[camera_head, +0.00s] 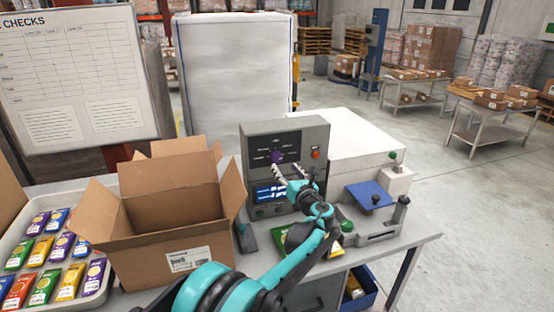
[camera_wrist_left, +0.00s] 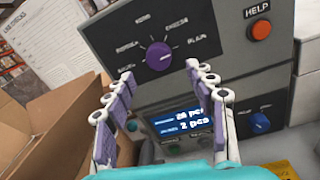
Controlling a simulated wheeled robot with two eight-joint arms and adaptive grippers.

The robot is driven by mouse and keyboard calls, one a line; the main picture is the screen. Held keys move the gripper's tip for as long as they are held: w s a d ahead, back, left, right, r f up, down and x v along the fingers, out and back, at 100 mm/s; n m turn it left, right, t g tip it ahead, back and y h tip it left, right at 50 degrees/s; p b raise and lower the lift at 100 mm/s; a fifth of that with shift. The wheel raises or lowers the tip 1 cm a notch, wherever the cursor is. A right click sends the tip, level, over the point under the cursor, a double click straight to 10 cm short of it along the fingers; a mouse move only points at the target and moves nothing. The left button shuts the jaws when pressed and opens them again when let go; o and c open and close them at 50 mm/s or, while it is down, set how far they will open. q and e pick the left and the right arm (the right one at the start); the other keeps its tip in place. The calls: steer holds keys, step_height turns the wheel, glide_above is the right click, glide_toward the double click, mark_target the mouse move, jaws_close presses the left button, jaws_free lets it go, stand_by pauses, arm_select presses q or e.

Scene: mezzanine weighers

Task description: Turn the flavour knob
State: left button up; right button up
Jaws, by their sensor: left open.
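The flavour knob (camera_head: 277,157) is a round purple knob on the dark upper panel of a grey control box (camera_head: 313,133). In the left wrist view the knob (camera_wrist_left: 159,56) has a pale pointer mark and labels around it, among them "PLAIN" and "CHEESE". My left gripper (camera_head: 291,177) is open in front of the box, just below the knob. In the left wrist view its two purple-padded fingers (camera_wrist_left: 162,88) stand apart, with the knob above and between their tips and nothing held. My right gripper is not in view.
A red button (camera_wrist_left: 261,29) under a "HELP" label and a blue knob (camera_wrist_left: 260,123) are on the same box. A lit display (camera_head: 270,193) sits below the flavour knob. An open cardboard box (camera_head: 165,240) stands left, beside a tray (camera_head: 101,295) of coloured packets. A white machine (camera_head: 345,140) stands right.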

mark_target(278, 159)
arm_select(q)
steer(key=b+x, duration=0.1)
steer(key=x, duration=0.4)
steer(key=shift+w+a+f, duration=0.1)
steer(key=shift+w+a, duration=0.15)
steer(key=shift+w, duration=0.3)
steer(key=c, duration=1.2)
